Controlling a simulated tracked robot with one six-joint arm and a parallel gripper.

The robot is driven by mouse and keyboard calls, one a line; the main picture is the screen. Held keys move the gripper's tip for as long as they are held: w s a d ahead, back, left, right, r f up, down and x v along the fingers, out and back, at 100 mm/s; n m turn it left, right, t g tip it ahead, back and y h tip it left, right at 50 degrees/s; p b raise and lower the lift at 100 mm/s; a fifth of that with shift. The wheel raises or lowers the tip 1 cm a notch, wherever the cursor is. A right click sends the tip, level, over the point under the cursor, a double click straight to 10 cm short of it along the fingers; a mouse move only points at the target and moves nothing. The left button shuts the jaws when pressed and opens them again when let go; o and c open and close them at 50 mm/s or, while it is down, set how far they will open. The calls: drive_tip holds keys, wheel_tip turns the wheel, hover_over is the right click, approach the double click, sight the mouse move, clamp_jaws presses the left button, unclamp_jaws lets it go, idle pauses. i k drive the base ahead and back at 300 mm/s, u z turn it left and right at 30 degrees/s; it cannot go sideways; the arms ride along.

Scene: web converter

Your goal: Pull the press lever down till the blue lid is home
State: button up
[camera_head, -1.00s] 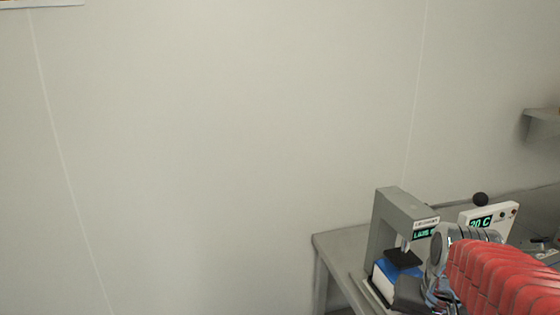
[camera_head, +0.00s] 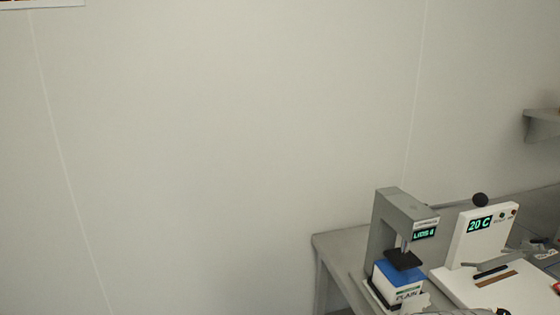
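The grey lid press (camera_head: 386,224) stands on the bench at lower right. Its lever (camera_head: 456,205) sticks out to the right, roughly level, and ends in a black knob (camera_head: 480,199). The blue lid (camera_head: 391,273) lies on top of a white tub (camera_head: 408,293) marked PLAIN, under the press's black pad (camera_head: 403,258). The pad hides part of the lid; I cannot tell if they touch or how firmly the lid sits. No gripper can be made out, and nothing is seen holding the lever.
The grey bench (camera_head: 338,243) runs along the wall. A white unit (camera_head: 484,235) reading 20 C stands right of the press, with a white board (camera_head: 505,291) in front bearing a dark bar and a brown strip. A small red thing shows at the right edge. A wall shelf (camera_head: 541,123) is above.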

sight(480, 200)
drive_tip(key=z, duration=0.7)
